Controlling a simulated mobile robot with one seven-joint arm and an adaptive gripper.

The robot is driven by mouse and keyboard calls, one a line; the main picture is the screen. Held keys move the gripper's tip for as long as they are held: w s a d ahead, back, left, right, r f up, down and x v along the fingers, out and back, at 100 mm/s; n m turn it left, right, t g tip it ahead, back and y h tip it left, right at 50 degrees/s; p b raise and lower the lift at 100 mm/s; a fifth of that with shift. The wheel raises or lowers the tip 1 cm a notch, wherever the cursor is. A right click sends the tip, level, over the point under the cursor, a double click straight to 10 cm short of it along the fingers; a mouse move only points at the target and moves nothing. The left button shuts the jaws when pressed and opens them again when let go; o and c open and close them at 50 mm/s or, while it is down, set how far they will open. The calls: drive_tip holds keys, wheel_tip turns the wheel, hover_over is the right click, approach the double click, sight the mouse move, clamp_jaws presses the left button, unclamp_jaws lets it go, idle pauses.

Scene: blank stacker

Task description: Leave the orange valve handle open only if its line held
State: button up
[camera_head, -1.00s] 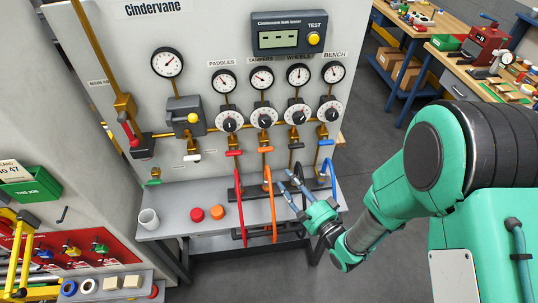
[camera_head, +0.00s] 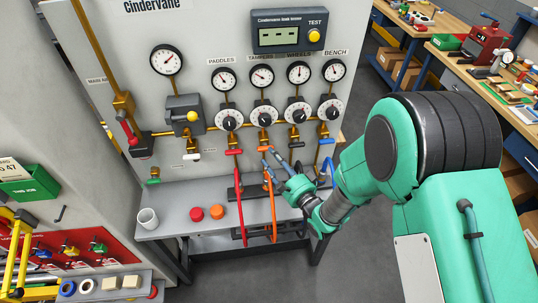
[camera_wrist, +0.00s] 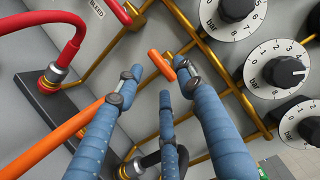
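The orange valve handle (camera_head: 265,149) sits on the brass pipe below the TAMPERS gauge and dial. It lies roughly crosswise in the head view, and the wrist view shows it as an orange bar (camera_wrist: 161,65) between and just beyond my blue fingertips. My gripper (camera_head: 267,157) is open and empty, with its fingers pointing at the handle; contact cannot be told. The TAMPERS gauge (camera_head: 262,76) has a needle too small to read surely. An orange hose (camera_head: 273,205) runs down from this line. The leak tester (camera_head: 290,32) shows only dashes.
A red handle (camera_head: 234,152) and hose stand left of the orange one; black (camera_head: 296,145) and blue (camera_head: 326,142) handles stand right. Knobs (camera_wrist: 286,72) are close to my fingers.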

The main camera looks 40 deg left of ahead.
sight(265, 147)
drive_tip(key=shift+x, duration=1.55)
clamp_jaws()
